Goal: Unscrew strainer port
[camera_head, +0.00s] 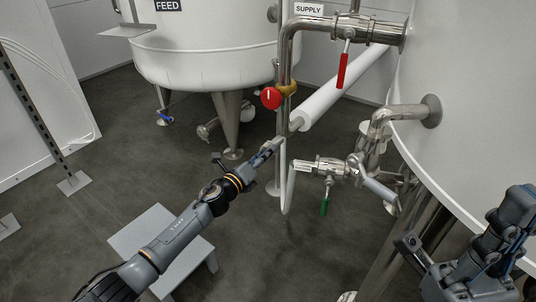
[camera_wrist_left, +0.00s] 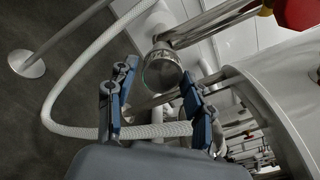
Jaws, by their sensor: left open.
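A round metal cap (camera_wrist_left: 162,68), seemingly the strainer port, closes the lower end of a metal pipe in the left wrist view. My left gripper (camera_wrist_left: 157,95) is open, with its blue-padded fingers on either side below the cap; nothing is between them. In the head view my left gripper (camera_head: 270,147) is by the lower end of the vertical steel pipe (camera_head: 286,65), where the gripper hides the cap. I cannot tell whether the fingers touch it. My right arm is at the lower right; its gripper (camera_head: 409,243) is partly seen, its fingers unclear.
A red valve handle (camera_head: 271,97) sits above the left gripper. A pale hose (camera_wrist_left: 62,85) loops close to the left fingers. A green-handled valve (camera_head: 325,206) stands to the right. A grey step stool (camera_head: 160,240) is under my left arm. Big tanks (camera_head: 205,55) bound the space.

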